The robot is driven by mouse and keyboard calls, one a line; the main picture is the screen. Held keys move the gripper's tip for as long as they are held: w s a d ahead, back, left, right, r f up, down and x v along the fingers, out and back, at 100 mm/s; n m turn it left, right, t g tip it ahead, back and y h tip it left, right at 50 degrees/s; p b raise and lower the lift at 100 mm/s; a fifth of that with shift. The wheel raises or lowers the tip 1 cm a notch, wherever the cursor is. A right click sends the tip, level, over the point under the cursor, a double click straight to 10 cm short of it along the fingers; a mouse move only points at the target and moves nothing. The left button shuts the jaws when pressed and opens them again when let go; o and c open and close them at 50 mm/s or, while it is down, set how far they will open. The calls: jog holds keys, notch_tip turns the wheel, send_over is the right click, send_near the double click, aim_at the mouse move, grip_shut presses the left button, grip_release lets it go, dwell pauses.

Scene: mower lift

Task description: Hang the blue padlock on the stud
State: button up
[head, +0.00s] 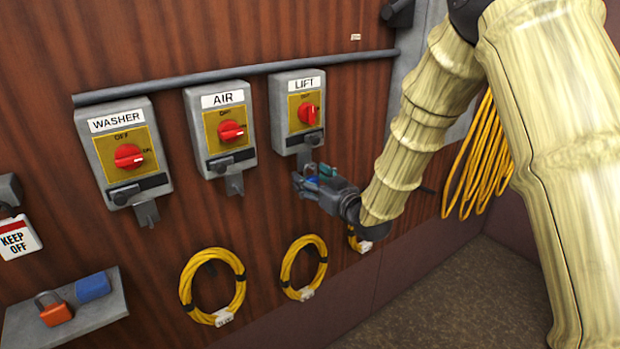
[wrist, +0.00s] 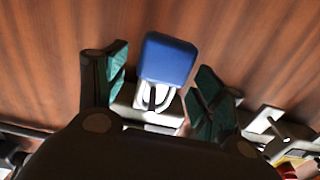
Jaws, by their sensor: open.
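My gripper (head: 322,186) is just below the LIFT switch box (head: 299,112). In the wrist view my gripper (wrist: 158,88) has its two green-padded fingers spread, one on each side of a blue padlock (wrist: 168,58), with gaps visible at both sides. The padlock's pale shackle (wrist: 168,98) points toward the box's grey hasp, and a dark bar shows inside its loop. I cannot tell whether the shackle hangs on the stud; the palm hides part of that spot. In the head view only a little blue (head: 313,184) shows between the fingers.
A shelf (head: 105,312) at lower left bears an orange padlock (head: 54,309) and a blue block-shaped item (head: 93,286). WASHER (head: 125,152) and AIR (head: 220,130) boxes are to the left. Yellow cable coils (head: 213,287) hang below. A pipe (head: 235,76) runs above the boxes.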

jog(key=v, duration=1.1)
jog(key=s+d+f+m+g+h+b, duration=0.1)
jog(key=s+d+f+m+g+h, duration=0.3)
jog(key=f, duration=0.7)
jog(key=s+d+f+n+h, duration=0.1)
jog(key=s+d+f, duration=0.1)
jog(key=s+f, duration=0.75)
jog(key=s+d+f+m+g+h+b, duration=0.1)
jog(key=s+d+f+m+g+h, duration=0.2)
jog(key=f, duration=1)
jog(key=s+d+f+g, duration=0.2)
jog(key=s+f, duration=0.3)
jog(key=s, duration=0.4)
jog(key=s+d+f+m+g+h, duration=0.1)
jog(key=s+d+f+g, duration=0.2)
jog(key=s, duration=0.6)
jog(key=s+d+f+g+h, duration=0.1)
jog(key=s+d+f+g, duration=0.1)
jog(key=s+f, duration=0.5)
jog(key=shift+s+d+f+m+g+b, duration=0.25)
jog(key=shift+s+d+m+g+b, duration=0.15)
jog(key=shift+s, duration=0.7)
jog(key=shift+h, duration=0.3)
